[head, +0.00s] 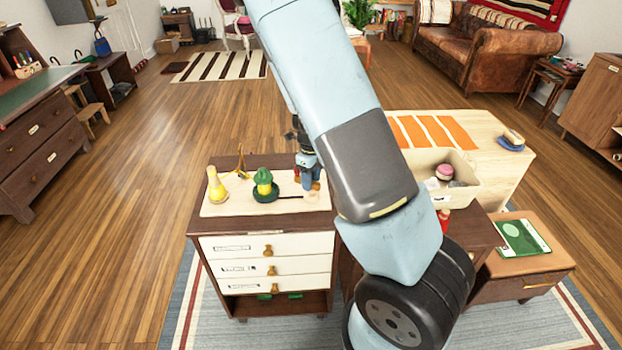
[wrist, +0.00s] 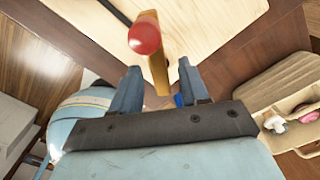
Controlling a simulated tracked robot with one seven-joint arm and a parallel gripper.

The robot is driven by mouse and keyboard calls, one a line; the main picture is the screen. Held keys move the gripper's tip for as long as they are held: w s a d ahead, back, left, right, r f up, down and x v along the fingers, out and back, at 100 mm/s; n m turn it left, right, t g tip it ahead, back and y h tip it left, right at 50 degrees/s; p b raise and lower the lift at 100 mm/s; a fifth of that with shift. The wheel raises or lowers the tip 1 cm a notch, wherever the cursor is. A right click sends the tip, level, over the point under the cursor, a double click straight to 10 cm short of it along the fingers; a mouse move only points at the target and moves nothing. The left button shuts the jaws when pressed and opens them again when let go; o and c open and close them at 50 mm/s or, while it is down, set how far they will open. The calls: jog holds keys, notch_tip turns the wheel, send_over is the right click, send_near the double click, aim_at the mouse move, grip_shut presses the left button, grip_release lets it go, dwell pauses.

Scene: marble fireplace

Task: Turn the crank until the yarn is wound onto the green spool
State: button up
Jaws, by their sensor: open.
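The green spool (head: 263,180) stands upright on a dark round base on a pale board (head: 225,208) on top of a drawer cabinet. A yellow cone of what looks like yarn (head: 216,187) stands to its left. A thin dark rod (head: 289,197) runs right from the spool's base. My gripper (head: 311,184) is low over the board's right side, pointing down. In the wrist view my gripper (wrist: 157,69) is open, with an orange bar, seemingly the crank arm (wrist: 157,72), between its fingers. A red knob (wrist: 145,36) shows at the bar's end. Contact is unclear.
A thin yellow stand (head: 240,163) rises behind the cone and spool. A cream bin (head: 465,195) with objects inside stands to the right, by a pale wooden table (head: 505,175). A red object (head: 444,220) is near the bin. Open wooden floor (head: 140,210) lies left.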

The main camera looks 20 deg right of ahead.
notch_tip(320, 180, up, 14)
jog(key=shift+f, duration=0.2)
dwell(0.7)
jog(key=s+a+r+n+t, duration=0.1)
jog(key=s+r+n+t, duration=0.4)
jog(key=s+r+n, duration=1.7)
jog(key=s+n, duration=0.3)
jog(key=n, duration=0.3)
jog(key=shift+s+r+t, duration=0.2)
jog(key=shift+r+t, duration=0.1)
